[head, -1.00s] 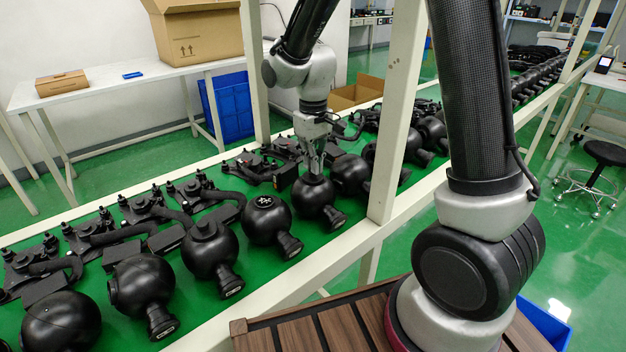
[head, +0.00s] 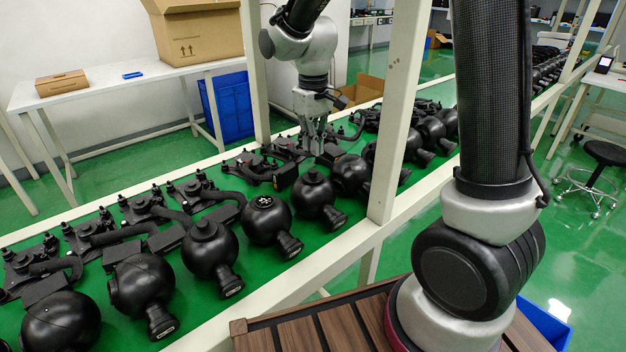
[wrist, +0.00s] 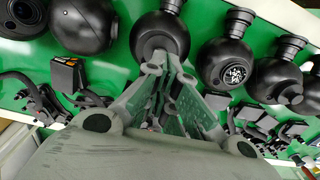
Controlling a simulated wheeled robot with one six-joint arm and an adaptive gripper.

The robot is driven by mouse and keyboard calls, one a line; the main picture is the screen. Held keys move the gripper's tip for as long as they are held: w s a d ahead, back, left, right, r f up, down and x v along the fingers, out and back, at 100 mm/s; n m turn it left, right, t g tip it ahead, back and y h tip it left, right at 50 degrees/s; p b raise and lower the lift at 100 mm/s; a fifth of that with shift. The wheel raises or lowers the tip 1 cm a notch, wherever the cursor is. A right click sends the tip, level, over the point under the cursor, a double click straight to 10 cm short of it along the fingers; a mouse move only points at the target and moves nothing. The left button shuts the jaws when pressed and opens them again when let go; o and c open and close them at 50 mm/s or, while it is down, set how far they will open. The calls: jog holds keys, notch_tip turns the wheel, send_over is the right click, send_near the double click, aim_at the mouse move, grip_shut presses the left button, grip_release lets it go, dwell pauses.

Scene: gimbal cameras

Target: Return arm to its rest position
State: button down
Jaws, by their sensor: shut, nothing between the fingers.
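My gripper (head: 315,150) hangs pointing down over the green-topped bench, with its fingers shut and empty. In the head view its tips show just above and behind a black gimbal ball (head: 313,192), apart from that ball's top knob. In the wrist view the gripper's fingers (wrist: 168,62) reach toward a black ball (wrist: 160,35), and part of the scene behind them is hidden. My arm rises from the fingers to the top of the head view, where its upper part is cut off.
Several black gimbal cameras stand in rows on the green bench (head: 100,270). A white upright post (head: 402,110) stands right of my gripper, and another post (head: 253,75) stands behind it. A white table (head: 120,85) with a cardboard box (head: 197,30) is at the back left.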

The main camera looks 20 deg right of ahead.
jog(key=shift+r, duration=0.8)
jog(key=s+d+r+m+t, duration=0.1)
jog(key=s+d+r, duration=0.2)
jog(key=s+d, duration=0.2)
jog(key=s+d+r+m+t, duration=0.2)
jog(key=s+d+r, duration=0.2)
jog(key=s, duration=0.6)
jog(key=s+d+r+m+t, duration=0.1)
jog(key=s+d+r, duration=0.2)
jog(key=s+d, duration=0.3)
jog(key=shift+s+r, duration=0.3)
jog(key=shift+s, duration=0.7)
